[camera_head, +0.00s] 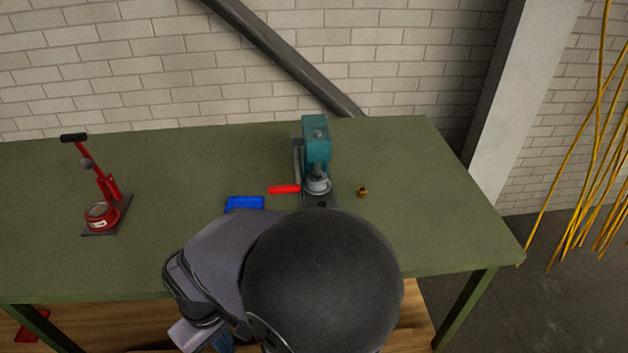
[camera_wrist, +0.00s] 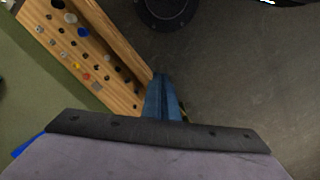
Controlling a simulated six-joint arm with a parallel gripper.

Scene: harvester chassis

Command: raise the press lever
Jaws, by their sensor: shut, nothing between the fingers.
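A teal press (camera_head: 316,145) stands on the green table near its middle. A lever with a red grip (camera_head: 285,189) reaches out to its left at the height of the press's lower part. A second, red press (camera_head: 103,205) stands at the far left, with its black-ended lever (camera_head: 75,138) tilted up. My gripper shows in the wrist view (camera_wrist: 164,98) as two blue fingers, shut and empty. It points away from both presses, over the floor beside a wooden rack. In the head view my arm covers the table's front middle and hides most of the gripper.
A blue tray (camera_head: 245,203) lies left of the teal press, and a small brass part (camera_head: 362,191) lies right of it. The wooden rack (camera_wrist: 85,50) holds several small coloured pieces. The table's (camera_head: 440,190) right side is clear. A brick wall stands behind.

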